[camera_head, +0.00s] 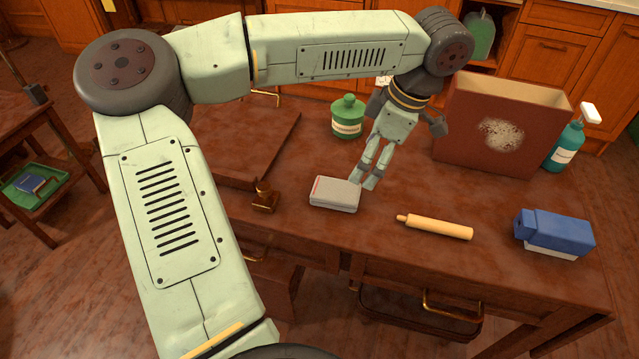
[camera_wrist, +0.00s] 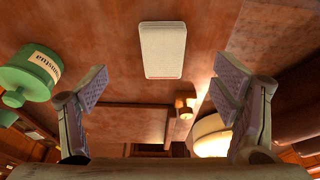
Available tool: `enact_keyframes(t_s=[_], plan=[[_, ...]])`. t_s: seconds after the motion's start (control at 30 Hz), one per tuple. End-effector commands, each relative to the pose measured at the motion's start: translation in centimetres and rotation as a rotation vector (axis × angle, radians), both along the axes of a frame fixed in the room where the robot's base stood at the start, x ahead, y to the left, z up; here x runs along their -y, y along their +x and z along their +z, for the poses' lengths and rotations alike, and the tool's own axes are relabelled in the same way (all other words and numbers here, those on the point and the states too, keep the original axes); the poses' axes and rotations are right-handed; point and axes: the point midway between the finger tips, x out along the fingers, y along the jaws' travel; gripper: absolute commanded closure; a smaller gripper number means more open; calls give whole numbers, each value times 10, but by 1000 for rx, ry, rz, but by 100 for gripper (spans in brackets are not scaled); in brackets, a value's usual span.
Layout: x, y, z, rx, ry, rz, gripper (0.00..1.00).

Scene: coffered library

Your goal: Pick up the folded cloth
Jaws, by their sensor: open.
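The folded cloth (camera_head: 335,196) is a small pale grey-white block with a red stripe near its left end, lying flat on the brown table (camera_head: 400,262). In the wrist view the cloth (camera_wrist: 163,50) is a plain pale rectangle at top centre, beyond the fingertips and between their lines. My gripper (camera_head: 368,180) points down just behind and right of the cloth in the head view. In the wrist view my gripper (camera_wrist: 163,82) has its two fingers wide apart with nothing between them. I cannot tell its exact height above the cloth.
A green jar (camera_head: 347,120) and an open brown box (camera_head: 495,135) stand behind. A teal spray bottle (camera_head: 566,146) is at the back right. A wooden roller (camera_head: 436,227) and a blue block-like object (camera_head: 553,232) lie to the right. A small brass object (camera_head: 264,197) stands left.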

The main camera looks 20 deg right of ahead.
Motion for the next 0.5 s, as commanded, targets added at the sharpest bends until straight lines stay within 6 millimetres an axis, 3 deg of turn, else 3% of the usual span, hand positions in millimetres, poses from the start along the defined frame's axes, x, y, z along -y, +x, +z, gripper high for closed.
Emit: enact_keyframes(t_s=[0.13, 0.5], plan=[[-20, 15, -1, 43, 94, 19, 18], [-36, 23, -47, 40, 94, 18, 18]])
